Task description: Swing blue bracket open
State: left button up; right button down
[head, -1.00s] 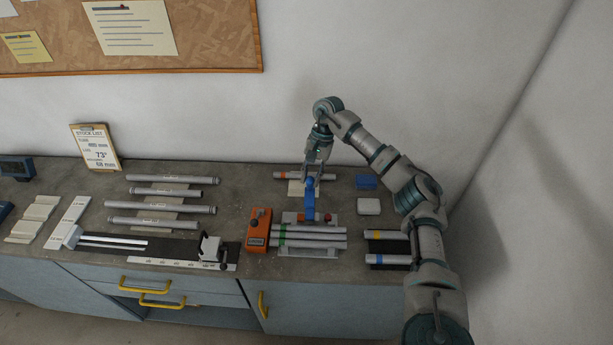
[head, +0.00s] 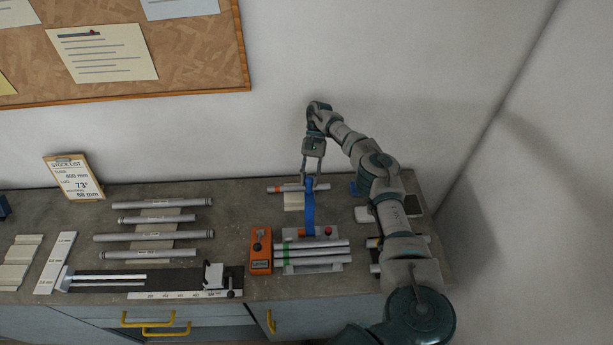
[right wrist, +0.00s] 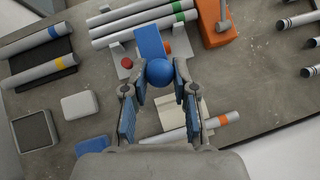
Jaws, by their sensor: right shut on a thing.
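The blue bracket (head: 309,212) stands at the back of the frame jig, behind several grey tubes (head: 312,252) lying side by side. In the right wrist view the bracket (right wrist: 150,42) is a flat blue arm ending in a round blue knob (right wrist: 159,72). My right gripper (head: 309,181) comes down from above at the bracket's far end. In the right wrist view its fingers (right wrist: 160,82) are on both sides of the knob, shut on it. A red knob (head: 328,231) sits beside the bracket's base. My left gripper is not in view.
An orange device (head: 261,250) stands left of the jig. A tube with an orange band (head: 285,188) lies behind the bracket. A white block (head: 364,214) is to the right. Several tubes (head: 153,219) and a measuring rail (head: 150,280) fill the left bench. The wall is close behind.

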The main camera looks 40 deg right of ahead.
jog(key=shift+f, duration=0.1)
dwell(0.3)
jog(key=c, duration=0.9)
grip_release()
jog(key=shift+w, duration=0.1)
jog(key=shift+d, duration=0.1)
notch_tip(320, 180, up, 10)
jog(key=shift+w, duration=0.15)
